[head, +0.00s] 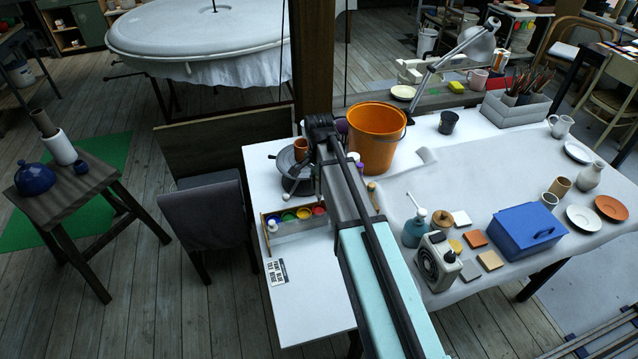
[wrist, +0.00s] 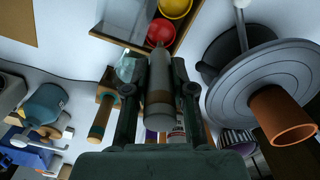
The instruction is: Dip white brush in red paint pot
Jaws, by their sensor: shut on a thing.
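My gripper (wrist: 160,82) shows in the wrist view with its two dark fingers shut on the white brush (wrist: 160,80). The brush looks like a thick pale grey-white rod with a brown band. Its far end points at the red paint pot (wrist: 160,30) and overlaps that pot's lower edge. I cannot tell whether the end touches the pot or paint. The red pot also shows in the head view, at the right end of the paint row (head: 319,210).
A wooden paint tray (head: 295,228) holds the pots; a yellow pot (wrist: 175,7) is beside the red one. A grey turntable (wrist: 262,92) with an orange cup (wrist: 282,115) stands close on the wrist view's right.

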